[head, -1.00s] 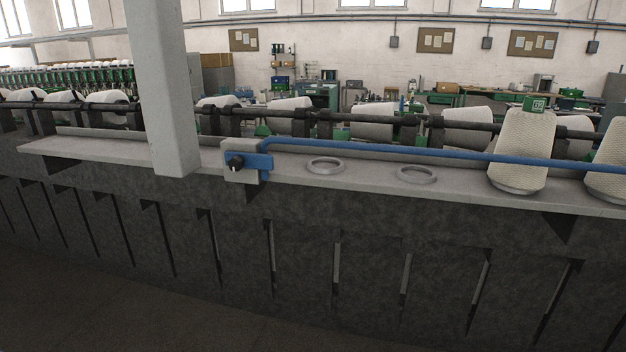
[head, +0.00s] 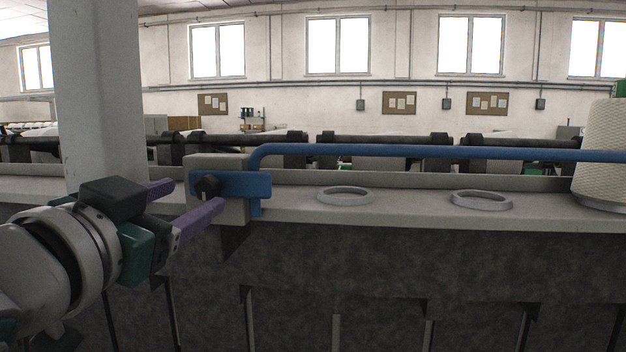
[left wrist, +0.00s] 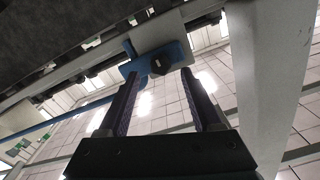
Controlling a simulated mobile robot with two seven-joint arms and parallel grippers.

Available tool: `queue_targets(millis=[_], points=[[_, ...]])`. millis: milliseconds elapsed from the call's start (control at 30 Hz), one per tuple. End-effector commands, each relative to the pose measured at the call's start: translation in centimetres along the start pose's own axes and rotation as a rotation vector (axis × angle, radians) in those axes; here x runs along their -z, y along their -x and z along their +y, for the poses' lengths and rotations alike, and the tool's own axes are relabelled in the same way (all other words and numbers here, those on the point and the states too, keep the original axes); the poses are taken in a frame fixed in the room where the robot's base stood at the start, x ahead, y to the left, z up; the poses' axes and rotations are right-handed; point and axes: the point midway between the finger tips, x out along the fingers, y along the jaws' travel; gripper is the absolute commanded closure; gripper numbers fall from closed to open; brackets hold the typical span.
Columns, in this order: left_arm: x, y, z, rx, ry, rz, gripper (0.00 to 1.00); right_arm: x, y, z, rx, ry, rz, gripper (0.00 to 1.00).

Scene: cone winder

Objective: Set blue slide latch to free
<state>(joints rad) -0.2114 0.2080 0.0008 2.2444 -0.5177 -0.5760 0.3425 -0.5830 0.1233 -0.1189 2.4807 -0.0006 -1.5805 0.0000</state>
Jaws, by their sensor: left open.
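The blue slide latch (head: 240,184) is a flat blue plate with a black knob (head: 207,187), mounted on a grey block (head: 219,163) at the shelf's edge. My left gripper (head: 188,204) is open and empty, just left of the latch, its purple fingers pointing toward it. In the left wrist view the latch (left wrist: 176,54) and knob (left wrist: 159,66) show beyond and between the fingertips (left wrist: 163,78). I cannot tell whether the tips touch the block. My right gripper is not in view.
A grey pillar (head: 98,90) stands just behind and left of my left gripper. A blue rail (head: 420,153) runs right from the latch above the shelf (head: 400,214). Two empty rings (head: 345,195) sit on the shelf, and a yarn cone (head: 604,150) stands at the far right.

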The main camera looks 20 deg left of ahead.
Motion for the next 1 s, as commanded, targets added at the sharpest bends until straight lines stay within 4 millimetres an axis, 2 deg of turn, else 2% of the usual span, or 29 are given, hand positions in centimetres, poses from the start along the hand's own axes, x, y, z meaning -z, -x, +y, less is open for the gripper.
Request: queue_targets(millis=[100, 267, 633, 1000], points=[[0.3, -2.0, -0.1, 0.001, -0.001, 0.000, 0.34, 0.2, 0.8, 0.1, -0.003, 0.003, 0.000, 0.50], [0.1, -3.5, 0.0, 0.000, 0.000, -0.001, 0.34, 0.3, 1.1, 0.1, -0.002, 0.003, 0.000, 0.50], [-0.1, -4.1, 0.0, -0.001, 0.000, -0.001, 0.34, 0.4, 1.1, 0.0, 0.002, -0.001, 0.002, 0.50], [-0.1, -4.1, 0.0, -0.001, 0.000, -0.002, 0.75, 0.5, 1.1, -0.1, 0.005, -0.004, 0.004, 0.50]])
